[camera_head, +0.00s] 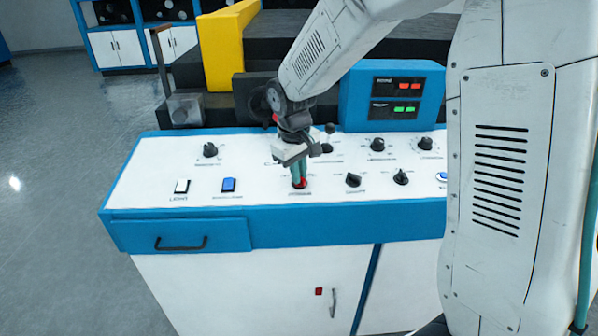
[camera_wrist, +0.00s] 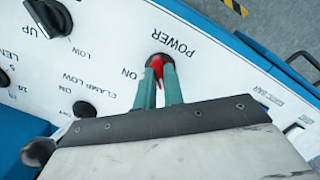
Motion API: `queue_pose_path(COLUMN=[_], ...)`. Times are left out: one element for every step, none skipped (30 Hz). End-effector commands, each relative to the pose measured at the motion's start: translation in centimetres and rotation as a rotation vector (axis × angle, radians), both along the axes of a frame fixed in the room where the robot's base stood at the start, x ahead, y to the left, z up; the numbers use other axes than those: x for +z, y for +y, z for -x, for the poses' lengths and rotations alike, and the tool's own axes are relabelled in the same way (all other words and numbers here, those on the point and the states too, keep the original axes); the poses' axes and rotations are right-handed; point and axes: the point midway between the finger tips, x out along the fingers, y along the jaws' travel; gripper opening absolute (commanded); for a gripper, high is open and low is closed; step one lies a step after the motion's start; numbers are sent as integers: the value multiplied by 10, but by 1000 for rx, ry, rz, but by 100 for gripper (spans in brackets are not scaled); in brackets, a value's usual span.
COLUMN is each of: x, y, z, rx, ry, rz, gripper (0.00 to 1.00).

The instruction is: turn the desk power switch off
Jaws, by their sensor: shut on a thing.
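The power switch is a red knob (camera_wrist: 160,66) on a round dark base, beside the printed words POWER and ON in the wrist view. In the head view its red part (camera_head: 299,184) shows at the front middle of the white desk panel (camera_head: 135,180). My gripper (camera_head: 299,179) points down at it with green fingers. In the wrist view the fingers of my gripper (camera_wrist: 161,72) stand on both sides of the red knob and are shut on it. The fingers partly hide the knob, and its exact angle is hard to tell.
Black knobs (camera_head: 353,180) (camera_head: 401,177) stand to the right of the switch. A blue rocker (camera_head: 228,185) and a white rocker (camera_head: 182,186) sit to the left. A blue display box (camera_head: 354,97) stands behind. A drawer handle (camera_head: 181,243) juts from the front.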

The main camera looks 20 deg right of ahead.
Motion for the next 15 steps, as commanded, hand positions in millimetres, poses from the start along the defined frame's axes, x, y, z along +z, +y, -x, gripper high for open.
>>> queue_pose_path(x=[1, 1, 1, 1, 1, 1, 1, 1, 1, 1, 1, 1, 1, 1, 1], y=[0, 0, 0, 0, 0, 0, 0, 0, 0, 0, 0, 0, 0, 0, 0], z=[-1, -1, -1, -1, -1, -1, -1, -1, -1, -1, -1, -1, -1, -1, -1], rx=[23, 35, 51, 61, 70, 81, 88, 94, 100, 103, 106, 110, 112, 113, 114], ry=[-2, -1, -2, -1, -1, 0, 0, 1, 1, 1, 1, 1, 2, 2, 2], rz=[4, 6, 9, 10, 12, 14, 15, 16, 17, 18, 18, 19, 19, 19, 19], gripper=[0, 0, 0, 0, 0, 0, 0, 0, 0, 0, 0, 0, 0, 0, 0])
